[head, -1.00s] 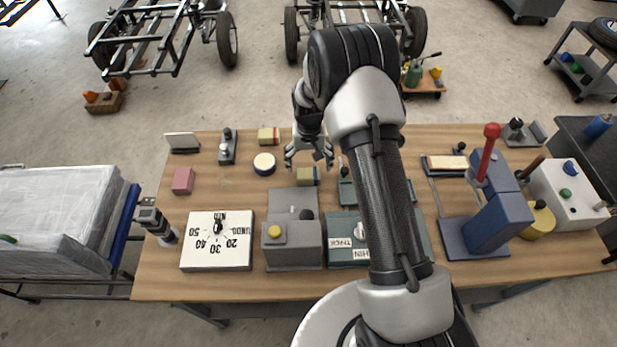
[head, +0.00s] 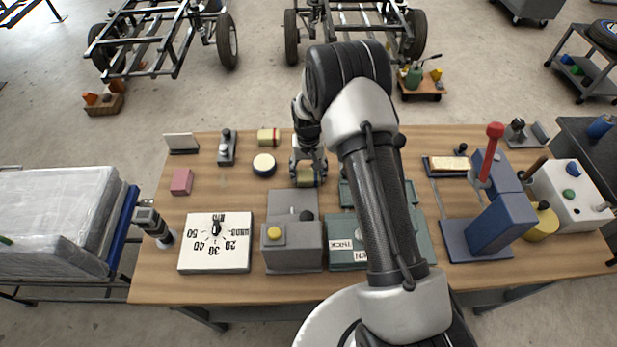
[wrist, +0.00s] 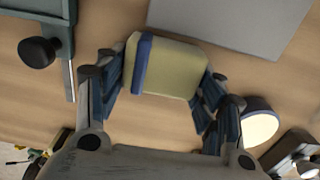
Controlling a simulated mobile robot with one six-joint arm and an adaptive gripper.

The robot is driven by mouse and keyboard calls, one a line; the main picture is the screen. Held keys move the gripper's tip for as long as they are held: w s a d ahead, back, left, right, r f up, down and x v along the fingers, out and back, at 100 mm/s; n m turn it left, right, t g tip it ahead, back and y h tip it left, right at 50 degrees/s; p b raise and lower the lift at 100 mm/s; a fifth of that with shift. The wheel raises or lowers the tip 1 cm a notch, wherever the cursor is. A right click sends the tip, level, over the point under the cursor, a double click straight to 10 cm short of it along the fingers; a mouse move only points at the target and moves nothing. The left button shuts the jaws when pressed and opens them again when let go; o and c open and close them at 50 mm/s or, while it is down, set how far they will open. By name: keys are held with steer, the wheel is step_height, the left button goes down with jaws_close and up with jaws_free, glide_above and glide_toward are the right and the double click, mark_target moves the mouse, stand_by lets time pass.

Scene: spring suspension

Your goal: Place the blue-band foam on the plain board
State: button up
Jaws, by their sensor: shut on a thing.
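The blue-band foam (wrist: 170,70) is a tan block with a blue strip near one end, seen in the wrist view. It also shows small in the head view (head: 305,177), on the wooden table behind the grey station. My gripper (wrist: 160,92) has its fingers against opposite ends of the foam and is shut on it. In the head view my gripper (head: 308,168) reaches down over the foam. Whether the foam is clear of the table cannot be told. No board is clearly marked as plain; a flat grey plate (head: 292,201) lies just in front of the foam.
A grey box with a yellow button (head: 292,246) and a white dial (head: 216,243) stand in front. A green station (head: 345,243) and blue lever press (head: 490,215) are right.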

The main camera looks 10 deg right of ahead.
mark_target(309, 170)
steer(key=shift+c, duration=1)
step_height(309, 170, up, 20)
steer(key=p, duration=0.4)
steer(key=shift+d, duration=0.1)
